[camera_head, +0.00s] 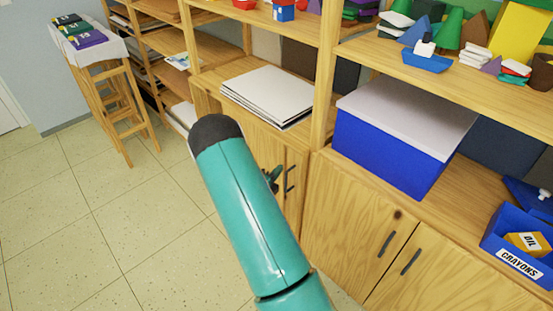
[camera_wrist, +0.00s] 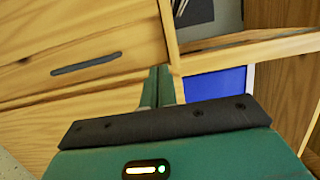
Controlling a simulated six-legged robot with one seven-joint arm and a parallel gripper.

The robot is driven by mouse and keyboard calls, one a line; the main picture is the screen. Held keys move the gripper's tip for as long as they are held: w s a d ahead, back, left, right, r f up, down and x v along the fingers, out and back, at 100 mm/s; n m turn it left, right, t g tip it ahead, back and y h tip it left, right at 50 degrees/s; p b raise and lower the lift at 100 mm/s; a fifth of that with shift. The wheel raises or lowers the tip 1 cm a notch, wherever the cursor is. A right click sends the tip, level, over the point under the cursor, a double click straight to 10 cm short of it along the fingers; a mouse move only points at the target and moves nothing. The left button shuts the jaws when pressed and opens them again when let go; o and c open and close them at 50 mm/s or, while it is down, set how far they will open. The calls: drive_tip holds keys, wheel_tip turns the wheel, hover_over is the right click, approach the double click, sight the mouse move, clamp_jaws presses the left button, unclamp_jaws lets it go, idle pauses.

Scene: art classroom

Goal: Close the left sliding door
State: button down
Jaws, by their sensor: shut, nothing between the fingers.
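In the head view, a wooden cabinet door (camera_head: 293,206) with a dark upright handle (camera_head: 289,179) stands below the white stack, partly hidden by my teal arm. A neighbouring door (camera_head: 259,145) is mostly covered by the arm. I cannot tell from their looks which is the left sliding door. My gripper (camera_head: 272,180) shows as a small dark shape past the arm, near the handle. In the wrist view, my gripper (camera_wrist: 158,74) is shut and empty, close to the wood. A wooden door panel (camera_wrist: 110,35) with a dark handle (camera_wrist: 86,63) lies left of the fingers; contact is unclear.
White sheets (camera_head: 270,95) lie on the cabinet top. A blue box (camera_head: 390,150) with a white lid stands right of the upright post (camera_head: 325,80). Another pair of doors (camera_head: 350,215) is below it. A stool (camera_head: 115,95) stands at far left. Tiled floor (camera_head: 110,210) is clear.

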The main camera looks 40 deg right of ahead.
sight(284, 151)
drive_tip(key=w+d, duration=0.2)
drive_tip(key=d, duration=0.1)
drive_tip(key=w+d, duration=0.2)
drive_tip(key=d, duration=0.1)
drive_tip(key=w+d, duration=0.2)
drive_tip(key=d, duration=0.1)
drive_tip(key=shift+w+d, duration=0.1)
drive_tip(key=shift+d, duration=0.1)
drive_tip(key=shift+w, duration=0.15)
